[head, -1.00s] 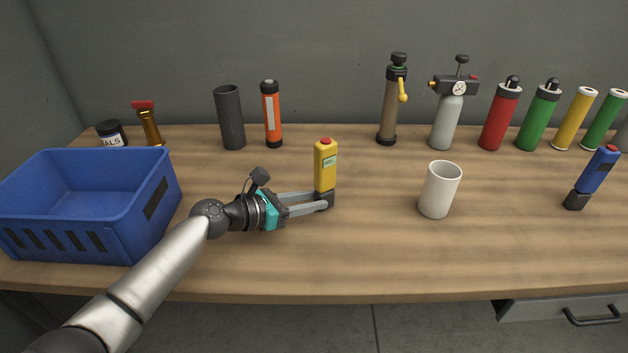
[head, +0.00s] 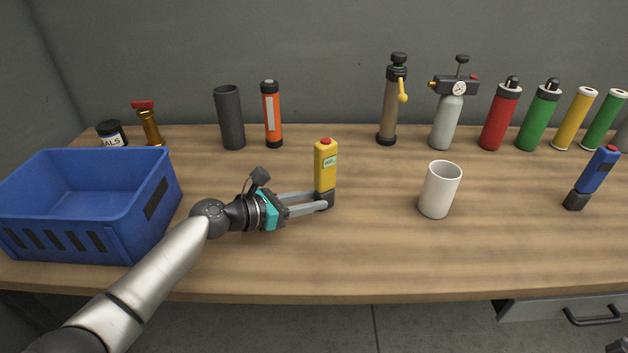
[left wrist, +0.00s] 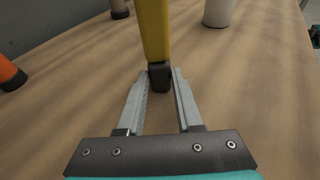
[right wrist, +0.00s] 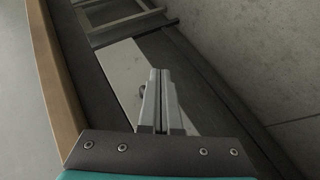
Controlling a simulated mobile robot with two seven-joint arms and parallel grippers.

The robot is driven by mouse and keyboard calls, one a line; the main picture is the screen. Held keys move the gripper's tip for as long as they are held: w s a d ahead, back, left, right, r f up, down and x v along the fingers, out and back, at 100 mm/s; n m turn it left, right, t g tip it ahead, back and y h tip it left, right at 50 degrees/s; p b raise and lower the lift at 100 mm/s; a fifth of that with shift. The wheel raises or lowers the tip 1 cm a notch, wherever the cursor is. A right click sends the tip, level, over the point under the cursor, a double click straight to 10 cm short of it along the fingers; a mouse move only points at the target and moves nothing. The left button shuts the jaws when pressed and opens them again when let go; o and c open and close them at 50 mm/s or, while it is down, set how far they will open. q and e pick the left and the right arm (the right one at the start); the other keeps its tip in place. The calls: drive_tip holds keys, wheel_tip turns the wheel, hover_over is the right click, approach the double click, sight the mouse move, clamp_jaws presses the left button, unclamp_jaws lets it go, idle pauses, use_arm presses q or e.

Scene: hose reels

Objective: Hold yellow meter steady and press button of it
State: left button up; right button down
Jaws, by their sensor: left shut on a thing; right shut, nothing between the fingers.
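The yellow meter (head: 325,166) stands upright on the table, with a red button (head: 325,141) on top, a small greenish screen on its front and a dark base. My left gripper (head: 325,202) reaches in from the left and is shut on the meter's dark base. In the left wrist view the fingers flank the black base (left wrist: 159,77) under the yellow body; the button is out of that view. My right gripper (right wrist: 161,100) is shut and empty in the right wrist view, near the table edge, away from the meter.
A white cup (head: 438,190) stands right of the meter. A blue crate (head: 130,222) is at the left. A blue meter (head: 597,172) is at the far right. Canisters and pumps line the back. The table (head: 370,255) in front of the meter is clear. A drawer (head: 560,311) hangs below.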

drive_tip(key=w+d+r+n+g+h, duration=0.15)
drive_tip(key=d+r, duration=0.25)
drive_tip(key=r, duration=0.6)
drive_tip(key=w+d+r+n+h, duration=0.1)
drive_tip(key=d+r+n+h, duration=0.15)
drive_tip(key=d+r, duration=0.45)
drive_tip(key=w+a+r+t, duration=0.1)
drive_tip(key=w+a+r, duration=0.1)
drive_tip(key=w+a, duration=0.1)
drive_tip(key=w+a+r+n, duration=0.1)
drive_tip(key=w+a+r, duration=0.2)
drive_tip(key=w+a+r+n+t, duration=0.1)
drive_tip(key=w+a+r, duration=0.2)
drive_tip(key=w, duration=0.1)
drive_tip(key=shift+t+y, duration=0.3)
drive_tip(key=shift+t, duration=0.05)
drive_tip(key=w+a+r+n+t+y, duration=0.1)
drive_tip(key=w+a+r+n+t, duration=0.3)
drive_tip(key=w+a+r, duration=0.6)
drive_tip(key=w+a+f+m+y, duration=0.2)
drive_tip(key=w+a+m+y, duration=0.3)
drive_tip(key=a, duration=0.7)
wheel_tip(320, 180, up, 11)
drive_tip(key=m+g+y, duration=0.5)
drive_tip(key=m+y, duration=0.5)
drive_tip(key=y, duration=0.3)
hover_over(329, 146)
wheel_tip(329, 146, down, 8)
drive_tip(key=shift+r, duration=0.1)
